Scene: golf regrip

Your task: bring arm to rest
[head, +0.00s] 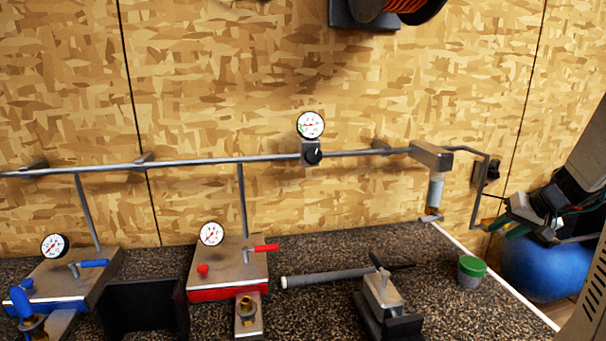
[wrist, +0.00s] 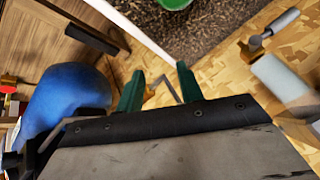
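My gripper (head: 502,223) is at the right of the head view, beyond the bench's right edge and beside the wall. In the wrist view its two green fingers (wrist: 158,88) stand apart, with nothing held between them.
The speckled bench (head: 330,253) bears a green-lidded jar (head: 471,271) near its right edge. A club with a grey grip (head: 325,278) lies by a clamp (head: 382,290). A metal pipe with gauges (head: 310,125) runs along the wall. Blue and red valve stations stand left.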

